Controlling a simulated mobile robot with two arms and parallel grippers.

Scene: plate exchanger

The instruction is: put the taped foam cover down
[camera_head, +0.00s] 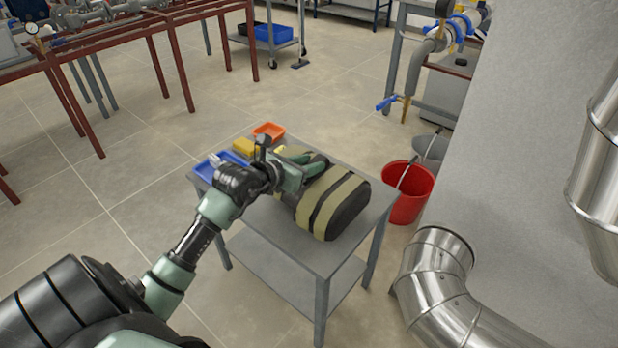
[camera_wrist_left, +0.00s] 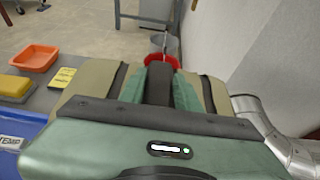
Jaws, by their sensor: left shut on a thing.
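The taped foam cover (camera_head: 333,203) is a dark rounded block with beige tape bands. In the head view it is at the table top (camera_head: 310,240), over its right part; I cannot tell whether it rests fully on the surface. My left gripper (camera_head: 298,168) reaches it from the left and is shut on it. In the left wrist view the cover's beige bands (camera_wrist_left: 97,77) show on both sides of the green fingers (camera_wrist_left: 158,85), which hide its middle. My right gripper is in neither view.
A blue bin (camera_head: 222,165), a yellow block (camera_head: 245,147) and an orange tray (camera_head: 269,131) stand at the table's back left. A red bucket (camera_head: 408,192) stands on the floor right of the table. Silver ducts (camera_head: 437,270) and a grey wall are at the right.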

